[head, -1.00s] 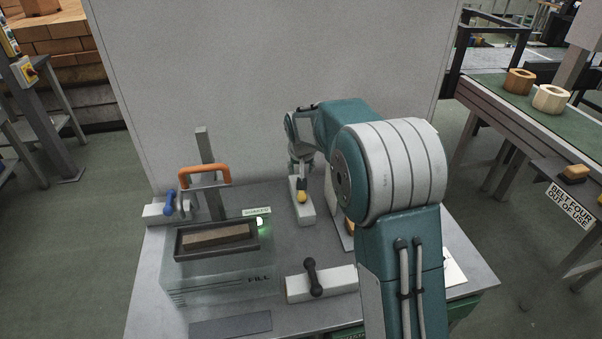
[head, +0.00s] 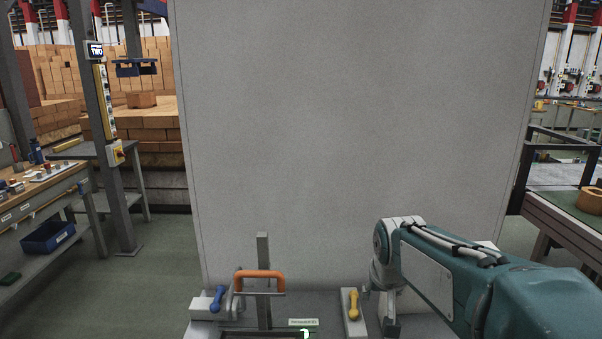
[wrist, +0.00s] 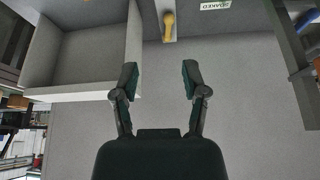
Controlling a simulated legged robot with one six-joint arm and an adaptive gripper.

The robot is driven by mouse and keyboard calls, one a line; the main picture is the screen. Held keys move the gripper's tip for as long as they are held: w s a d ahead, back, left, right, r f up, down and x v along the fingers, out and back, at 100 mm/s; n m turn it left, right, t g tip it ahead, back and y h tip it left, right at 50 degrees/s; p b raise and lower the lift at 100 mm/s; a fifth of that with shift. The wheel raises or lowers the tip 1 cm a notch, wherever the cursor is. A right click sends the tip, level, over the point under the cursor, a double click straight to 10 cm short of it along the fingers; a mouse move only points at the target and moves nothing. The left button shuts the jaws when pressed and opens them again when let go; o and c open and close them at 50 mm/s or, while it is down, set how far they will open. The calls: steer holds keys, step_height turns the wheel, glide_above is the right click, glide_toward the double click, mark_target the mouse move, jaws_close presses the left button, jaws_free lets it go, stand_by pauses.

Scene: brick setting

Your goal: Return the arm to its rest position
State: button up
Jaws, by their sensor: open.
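My arm (head: 440,275) reaches in from the lower right of the head view, over the workbench. My gripper, clearest in the wrist view (wrist: 158,80), is open, with its two fingers apart and nothing between them. A yellow-handled tool (head: 353,304) sits on a white block left of my arm's end, apart from it. The yellow handle also shows at the top of the wrist view (wrist: 169,26), beyond the fingertips. In the head view my fingers are small and partly hidden by the arm's end.
A grey upright panel (head: 360,130) stands behind the bench. An orange handle (head: 259,281), a grey post (head: 263,250) and a blue handle (head: 217,299) are on the bench's left. A belt (head: 590,222) lies right, and a side bench (head: 40,195) left.

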steer(key=s+n, duration=0.1)
steer(key=s, duration=2.1)
steer(key=shift+f+t, duration=0.2)
steer(key=shift+t, duration=0.1)
